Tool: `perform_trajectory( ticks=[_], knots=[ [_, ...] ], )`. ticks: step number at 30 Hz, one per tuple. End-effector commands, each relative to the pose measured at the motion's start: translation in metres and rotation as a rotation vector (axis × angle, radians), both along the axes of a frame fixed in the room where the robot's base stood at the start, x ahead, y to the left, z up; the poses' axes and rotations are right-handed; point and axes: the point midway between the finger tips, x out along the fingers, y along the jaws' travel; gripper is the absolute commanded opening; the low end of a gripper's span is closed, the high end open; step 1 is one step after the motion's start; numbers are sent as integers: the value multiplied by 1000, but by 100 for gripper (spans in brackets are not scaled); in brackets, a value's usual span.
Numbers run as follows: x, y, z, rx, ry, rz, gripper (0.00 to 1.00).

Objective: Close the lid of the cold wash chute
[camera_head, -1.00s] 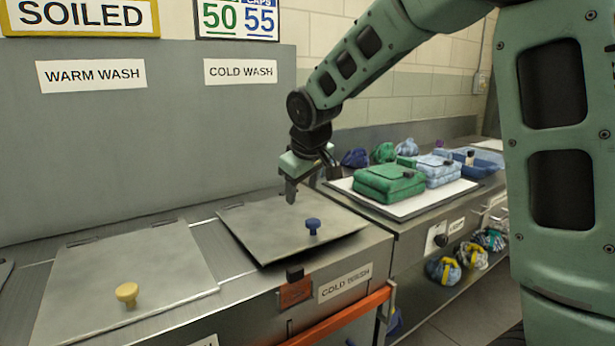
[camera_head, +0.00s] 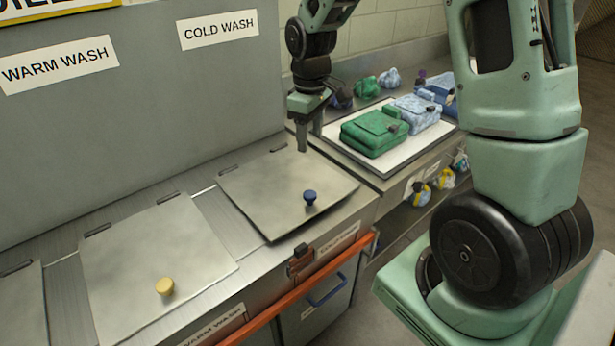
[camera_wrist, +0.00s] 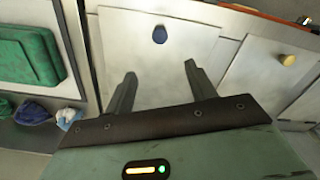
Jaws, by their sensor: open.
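The cold wash lid (camera_head: 265,190) is a square steel plate with a blue knob (camera_head: 310,197) near its front edge. It lies flat or nearly flat over its opening; a dark line runs along its left edge, and I cannot tell if a small gap is left. The COLD WASH sign (camera_head: 218,29) is on the panel behind it. My gripper (camera_head: 310,140) points down, open and empty, above the lid's back right corner. In the wrist view the open fingers (camera_wrist: 160,75) are spread over the lid (camera_wrist: 140,60), with the blue knob (camera_wrist: 159,34) beyond them.
The warm wash lid (camera_head: 150,260) with a yellow knob (camera_head: 165,287) lies flat at the left. An orange rail (camera_head: 285,300) runs along the counter's front. On the right, a white board (camera_head: 340,143) holds a green bag (camera_head: 374,133) and a pale blue bag (camera_head: 417,113).

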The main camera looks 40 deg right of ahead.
Motion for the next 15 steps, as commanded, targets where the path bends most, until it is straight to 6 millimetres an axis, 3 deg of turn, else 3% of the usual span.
perform_trajectory(
  ticks=[5, 15],
  knots=[
    [-1, 1, -24, 1, 6, 2, 56],
    [-2, 1, -93, 0, 7, 2, 56]
  ],
)
